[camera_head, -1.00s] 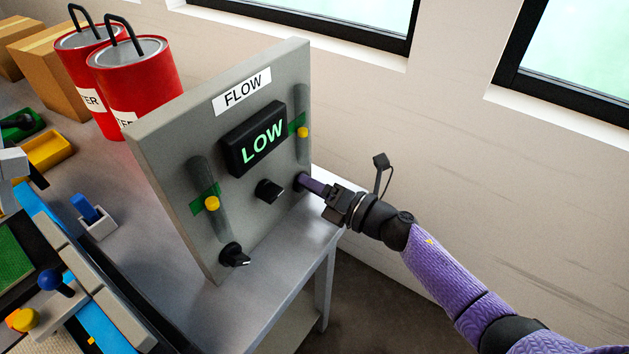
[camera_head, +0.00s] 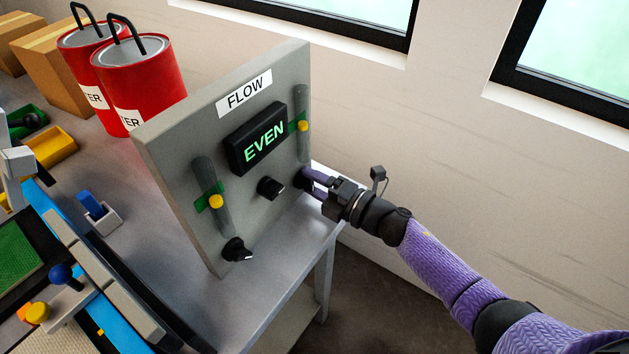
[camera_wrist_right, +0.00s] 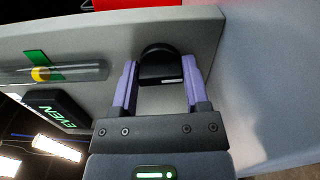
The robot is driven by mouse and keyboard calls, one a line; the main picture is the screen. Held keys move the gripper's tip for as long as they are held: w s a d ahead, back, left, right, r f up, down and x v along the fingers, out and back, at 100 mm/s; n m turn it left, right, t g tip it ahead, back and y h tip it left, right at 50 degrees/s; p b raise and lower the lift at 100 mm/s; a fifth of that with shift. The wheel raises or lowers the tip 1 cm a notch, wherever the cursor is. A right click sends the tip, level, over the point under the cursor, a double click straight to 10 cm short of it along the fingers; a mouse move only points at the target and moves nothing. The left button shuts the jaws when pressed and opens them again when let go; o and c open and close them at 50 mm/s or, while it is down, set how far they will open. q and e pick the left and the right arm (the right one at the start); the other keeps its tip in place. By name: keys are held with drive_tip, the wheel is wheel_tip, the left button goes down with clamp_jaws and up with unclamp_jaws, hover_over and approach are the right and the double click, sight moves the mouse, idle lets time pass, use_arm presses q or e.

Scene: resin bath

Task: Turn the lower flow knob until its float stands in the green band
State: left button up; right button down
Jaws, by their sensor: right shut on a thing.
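The grey FLOW panel (camera_head: 180,140) stands on the table with two vertical tubes. The yellow right float (camera_head: 303,126) is level with its green band (camera_head: 292,127); the float also shows beside green in the right wrist view (camera_wrist_right: 41,74). The left float (camera_head: 216,201) is in its green band (camera_head: 203,204). The black display (camera_head: 258,140) reads EVEN. My right gripper (camera_head: 306,181) is shut on the black right knob (camera_wrist_right: 160,65), below the right tube; its fingers flank the knob. My left gripper is not clearly in view.
A middle knob (camera_head: 270,188) and a left knob (camera_head: 237,249) stick out of the panel near my right gripper. Red canisters (camera_head: 140,80) stand behind the panel. A blue switch (camera_head: 92,206) and trays are at left. Room right of the table is free.

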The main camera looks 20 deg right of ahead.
drive_tip(key=shift+c, duration=2.2)
unclamp_jaws()
use_arm(q)
drive_tip(key=shift+a, duration=0.35)
use_arm(e)
drive_tip(key=o, duration=0.4)
drive_tip(key=shift+c, duration=0.2)
use_arm(q)
drive_tip(key=shift+w+d+r+p, duration=0.4)
drive_tip(key=shift+d+r+p, duration=0.3)
drive_tip(key=shift+r+p, duration=0.1)
use_arm(e)
drive_tip(key=v, duration=1)
